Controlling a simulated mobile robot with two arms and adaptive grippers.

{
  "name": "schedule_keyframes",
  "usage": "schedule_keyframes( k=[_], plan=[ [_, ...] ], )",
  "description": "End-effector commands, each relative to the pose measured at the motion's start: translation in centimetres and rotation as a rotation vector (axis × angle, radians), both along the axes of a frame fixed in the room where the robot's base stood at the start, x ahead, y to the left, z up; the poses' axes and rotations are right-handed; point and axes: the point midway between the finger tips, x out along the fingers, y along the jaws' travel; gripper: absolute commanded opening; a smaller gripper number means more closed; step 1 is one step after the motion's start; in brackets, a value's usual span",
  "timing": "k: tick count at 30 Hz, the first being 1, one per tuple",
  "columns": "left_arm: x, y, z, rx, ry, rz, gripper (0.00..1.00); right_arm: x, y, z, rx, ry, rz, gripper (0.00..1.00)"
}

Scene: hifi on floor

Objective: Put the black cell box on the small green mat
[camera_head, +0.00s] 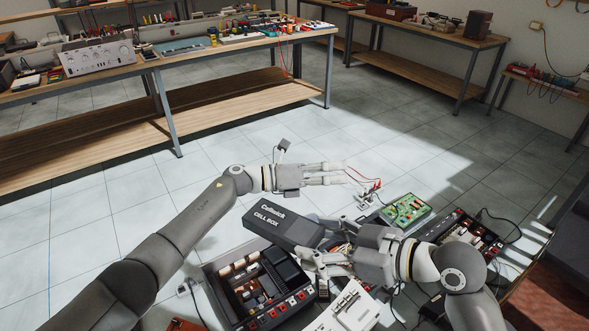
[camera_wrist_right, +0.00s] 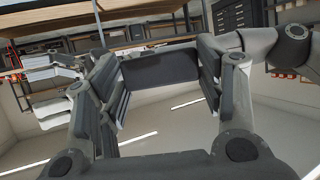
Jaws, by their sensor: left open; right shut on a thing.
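The black cell box (camera_head: 285,226), a dark long box with "CELL BOX" lettering on its end, is held tilted above the open equipment on the floor. My right gripper (camera_head: 314,243) is shut on it from the right, one finger on each side. In the right wrist view the box (camera_wrist_right: 160,68) shows between the two fingers. My left gripper (camera_head: 335,174) is open and empty, beyond the box, with its fingers pointing right. I cannot make out the small green mat for certain; a flat blue-green sheet (camera_head: 184,46) lies on the far bench.
An open black case (camera_head: 262,290) with components stands below the box. A green circuit board (camera_head: 405,209) and another open unit (camera_head: 466,236) lie to the right. A loaded wooden bench (camera_head: 110,65) stands at the back left. The tiled floor between is clear.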

Motion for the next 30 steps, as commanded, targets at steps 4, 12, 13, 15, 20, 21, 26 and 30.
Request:
schedule_keyframes(
  k=[4, 12, 13, 15, 20, 21, 26, 30],
  plan=[
    [-1.6, -1.2, 4.9, 0.19, -0.285, -0.18, 0.88, 0.0, 0.0, 0.1, 0.003, -0.003, -0.001, 0.27],
    [-4.4, -0.4, 10.4, 0.56, -0.716, -0.486, 0.88, 0.0, 0.0, 0.1, 0.003, -0.003, -0.001, 0.27],
    [-4.7, -0.2, 10.8, 0.606, -0.755, -0.522, 0.88, 0.0, 0.0, 0.1, 0.003, -0.003, -0.001, 0.27],
    [-5.6, 0.4, 12.0, 0.706, -0.832, -0.604, 0.88, 0.0, 0.0, 0.1, 0.003, -0.003, -0.001, 0.27],
    [-8.4, 1.7, 13.9, 0.946, -0.943, -0.802, 0.88, 0.0, 0.0, 0.1, 0.003, -0.003, -0.001, 0.27],
    [-9.2, 2.1, 14.2, 1.011, -0.952, -0.851, 0.88, 0.0, 0.0, 0.1, 0.003, -0.003, -0.001, 0.27],
    [-13.0, 3.9, 14.6, 1.265, -0.924, -1.026, 0.88, 0.0, 0.0, 0.1, 0.003, -0.003, -0.001, 0.27],
    [-15.7, 5.8, 14.4, 1.455, -0.854, -1.121, 0.88, 0.0, 0.0, 0.1, 0.003, -0.003, -0.001, 0.27]
  ],
)
